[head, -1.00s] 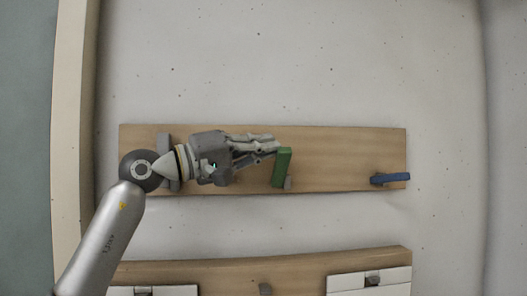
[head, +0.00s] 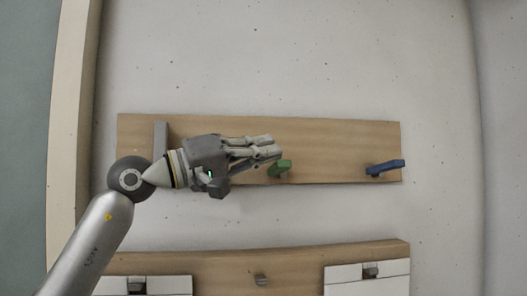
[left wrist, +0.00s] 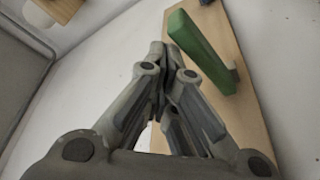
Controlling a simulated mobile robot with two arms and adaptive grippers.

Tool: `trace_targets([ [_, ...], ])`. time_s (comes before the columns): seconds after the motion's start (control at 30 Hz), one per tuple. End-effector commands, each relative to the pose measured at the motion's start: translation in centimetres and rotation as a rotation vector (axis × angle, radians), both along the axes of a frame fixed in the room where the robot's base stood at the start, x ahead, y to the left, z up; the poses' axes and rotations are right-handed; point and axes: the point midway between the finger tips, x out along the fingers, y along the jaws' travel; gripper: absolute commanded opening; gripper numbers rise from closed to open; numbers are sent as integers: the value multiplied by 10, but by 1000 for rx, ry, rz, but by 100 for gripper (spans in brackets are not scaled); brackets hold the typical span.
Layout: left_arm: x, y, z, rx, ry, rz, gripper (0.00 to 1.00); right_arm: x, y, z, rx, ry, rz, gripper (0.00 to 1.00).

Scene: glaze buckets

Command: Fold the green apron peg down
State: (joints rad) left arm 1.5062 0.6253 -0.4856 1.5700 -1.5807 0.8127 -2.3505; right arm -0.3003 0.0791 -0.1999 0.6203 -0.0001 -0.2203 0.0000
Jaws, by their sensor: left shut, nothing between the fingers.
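The green apron peg (head: 280,168) is on the upper wooden board (head: 340,145), between a grey peg and a blue peg. It looks short in the head view and juts out from the board, much like the blue peg. In the left wrist view the green peg (left wrist: 203,50) is a long bar just right of the fingertips. My left gripper (head: 274,148) is shut and empty, just above and left of the green peg; I cannot tell whether they touch. The gripper's fingertips (left wrist: 167,50) are together in the left wrist view. My right gripper is out of view.
The blue peg (head: 385,167) juts out at the board's right end. The grey peg (head: 160,142) stands upright at the left, partly behind my left arm. A lower board (head: 225,262) carries white panels (head: 350,277) with clips. The wall above is clear.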

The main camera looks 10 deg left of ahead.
Motion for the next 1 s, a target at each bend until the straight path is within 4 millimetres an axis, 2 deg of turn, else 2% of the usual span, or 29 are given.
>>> trace_targets([
  [0.57, -1, 1, -7, 9, 10, -3, 0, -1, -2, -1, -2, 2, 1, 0],
  [0.73, -15, 21, -13, 11, 10, 0, 0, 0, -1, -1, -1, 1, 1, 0],
  [1.0, -49, 67, -24, 4, 6, 2, 0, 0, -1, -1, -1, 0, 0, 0],
])
